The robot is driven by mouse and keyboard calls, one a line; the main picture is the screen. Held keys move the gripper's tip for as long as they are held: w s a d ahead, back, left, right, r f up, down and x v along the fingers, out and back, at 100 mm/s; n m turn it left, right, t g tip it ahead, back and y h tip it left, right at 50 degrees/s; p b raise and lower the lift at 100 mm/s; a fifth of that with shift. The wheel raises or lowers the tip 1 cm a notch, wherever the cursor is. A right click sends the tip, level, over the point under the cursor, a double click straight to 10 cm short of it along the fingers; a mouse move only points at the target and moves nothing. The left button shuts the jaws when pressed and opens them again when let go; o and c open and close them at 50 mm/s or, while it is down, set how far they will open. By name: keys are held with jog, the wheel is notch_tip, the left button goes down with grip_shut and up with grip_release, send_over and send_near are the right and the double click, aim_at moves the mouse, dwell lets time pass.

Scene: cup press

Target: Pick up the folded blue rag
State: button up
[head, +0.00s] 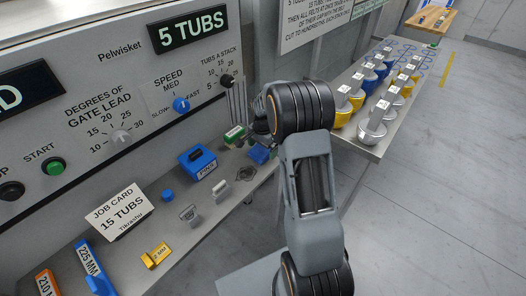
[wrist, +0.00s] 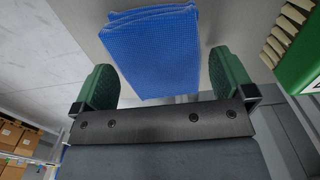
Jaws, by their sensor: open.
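The folded blue rag (wrist: 155,50) lies on the grey metal shelf, seen large at the top middle of the wrist view. In the head view a small part of the rag (head: 259,154) shows beside my arm. My gripper (wrist: 160,85) is open, its two green-padded fingers apart, with the near part of the rag between them in the picture. I cannot tell whether the fingers touch it. In the head view my arm hides most of the gripper.
A green brush (wrist: 297,50) with pale bristles is close on the right in the wrist view; it also shows in the head view (head: 234,134). A blue box (head: 198,162) and metal pieces (head: 190,214) stand on the shelf.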

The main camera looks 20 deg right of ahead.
jog(key=shift+f, duration=0.6)
jog(key=shift+c, duration=0.2)
jog(key=c, duration=0.8)
jog(key=shift+r, duration=0.15)
jog(key=shift+r, duration=0.3)
notch_tip(320, 180, up, 2)
jog(key=shift+r, duration=0.1)
jog(key=s+a+r, duration=0.1)
jog(key=r, duration=0.1)
jog(key=s+a+r, duration=0.1)
jog(key=s+r, duration=0.1)
jog(key=s+a+r, duration=0.1)
jog(key=r, duration=0.1)
jog(key=shift+s+a+r, duration=0.2)
jog(key=shift+s+r, duration=0.05)
jog(key=s+a+r, duration=0.1)
jog(key=s, duration=0.1)
jog(key=s+a+r, duration=0.1)
jog(key=s+a, duration=0.1)
jog(key=s+a+r, duration=0.1)
jog(key=s+a, duration=0.1)
jog(key=shift+s+r, duration=0.25)
jog(key=shift+s, duration=0.15)
